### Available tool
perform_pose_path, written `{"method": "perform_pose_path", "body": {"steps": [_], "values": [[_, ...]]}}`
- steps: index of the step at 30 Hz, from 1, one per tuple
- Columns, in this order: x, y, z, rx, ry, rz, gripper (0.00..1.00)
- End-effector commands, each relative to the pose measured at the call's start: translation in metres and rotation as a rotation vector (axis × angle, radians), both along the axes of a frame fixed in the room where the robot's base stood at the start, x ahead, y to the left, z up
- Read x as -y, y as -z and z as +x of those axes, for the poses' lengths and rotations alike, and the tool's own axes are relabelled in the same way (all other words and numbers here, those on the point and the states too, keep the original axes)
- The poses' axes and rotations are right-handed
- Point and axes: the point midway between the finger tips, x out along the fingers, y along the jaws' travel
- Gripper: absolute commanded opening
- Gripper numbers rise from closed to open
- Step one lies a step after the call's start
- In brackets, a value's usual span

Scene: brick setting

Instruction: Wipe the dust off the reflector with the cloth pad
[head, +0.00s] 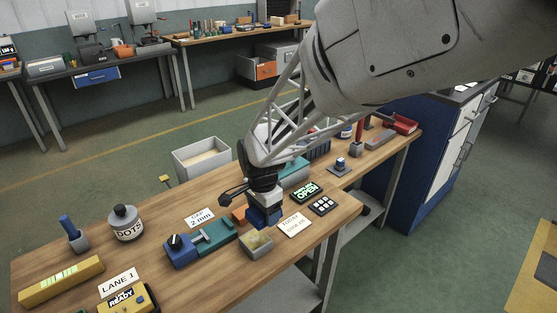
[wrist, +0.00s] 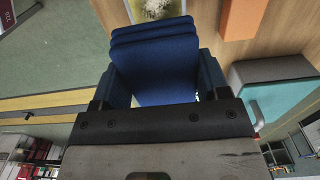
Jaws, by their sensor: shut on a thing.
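My gripper (head: 262,205) is shut on a blue cloth pad (head: 265,217) above the middle of the wooden bench. In the wrist view the pad (wrist: 155,62) is a layered dark blue block between my gripper's fingers (wrist: 157,85). A small pale grey box with a speckled yellowish top (head: 256,243) stands just in front of the pad in the head view. It looks like the dusty reflector, though I cannot be sure. Part of it shows beyond the pad in the wrist view (wrist: 155,8). I cannot tell whether the pad touches it.
A blue and teal device (head: 200,243) stands left of the box. An orange block (head: 239,215) is close by. A card (head: 295,225), a green OPEN display (head: 306,191) and a dark keypad (head: 322,205) lie to the right. A DOTS bottle (head: 125,223) stands left.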

Motion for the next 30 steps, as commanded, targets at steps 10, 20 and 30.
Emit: {"method": "perform_pose_path", "body": {"steps": [10, 20, 30], "values": [[0.000, 0.032, 0.000, 0.000, 0.000, 0.000, 0.50], [0.000, 0.065, 0.000, 0.000, 0.000, 0.000, 0.50], [-0.024, 0.067, -0.023, 0.000, -0.002, 0.000, 0.50]]}}
